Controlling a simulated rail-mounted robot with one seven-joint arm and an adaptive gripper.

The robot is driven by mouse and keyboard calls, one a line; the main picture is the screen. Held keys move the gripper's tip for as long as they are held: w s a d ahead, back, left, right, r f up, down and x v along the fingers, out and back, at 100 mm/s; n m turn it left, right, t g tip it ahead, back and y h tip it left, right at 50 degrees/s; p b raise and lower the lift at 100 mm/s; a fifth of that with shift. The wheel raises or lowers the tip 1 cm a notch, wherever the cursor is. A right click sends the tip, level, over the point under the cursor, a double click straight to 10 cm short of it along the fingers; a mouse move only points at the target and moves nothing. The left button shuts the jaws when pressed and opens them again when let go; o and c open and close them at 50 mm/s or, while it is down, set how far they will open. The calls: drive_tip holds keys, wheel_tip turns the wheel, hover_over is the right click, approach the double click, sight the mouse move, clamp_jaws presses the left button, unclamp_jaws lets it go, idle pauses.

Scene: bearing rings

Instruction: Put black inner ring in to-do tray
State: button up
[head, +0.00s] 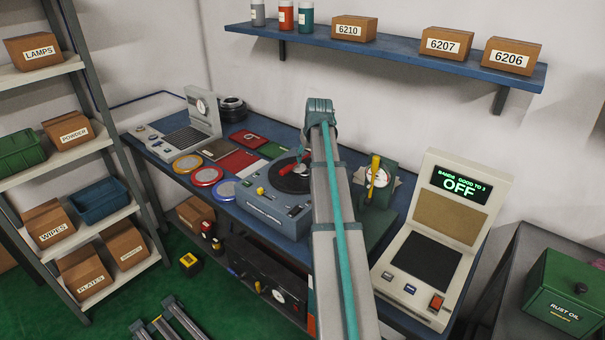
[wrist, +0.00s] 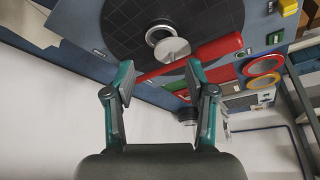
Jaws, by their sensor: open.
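My gripper (wrist: 160,76) is open and empty in the wrist view. Past its fingertips, a pale metal ring (wrist: 159,33) and a round metal disc piece (wrist: 173,49) lie on the black turntable plate (wrist: 205,18). A red-handled tool (wrist: 218,47) lies beside them. I cannot make out a black inner ring for certain. Dark rings are stacked at the back of the bench (head: 232,108). Several shallow trays lie on the bench: a dark red one (head: 236,139), a red one (head: 236,164) and a green one (head: 272,150). No to-do label is readable.
The blue-grey turntable machine (head: 270,213) stands mid-bench, with a dial gauge stand (head: 378,180) on its right. A beige console reading OFF (head: 440,240) is further right. Yellow, red and blue round dishes (head: 206,176) line the front edge. A shelf (head: 400,60) hangs above.

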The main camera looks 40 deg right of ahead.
sight(306, 169)
drive_tip(key=x, duration=0.3)
drive_tip(key=shift+s+a+p+x, duration=0.1)
drive_tip(key=shift+p+x, duration=0.55)
drive_tip(key=shift+x, duration=0.7)
drive_tip(key=shift+s+a+p+x, duration=0.1)
drive_tip(key=shift+p+x, duration=0.5)
drive_tip(key=shift+x, duration=0.75)
drive_tip(key=c, duration=1)
drive_tip(key=shift+o, duration=0.2)
drive_tip(key=shift+r, duration=0.1)
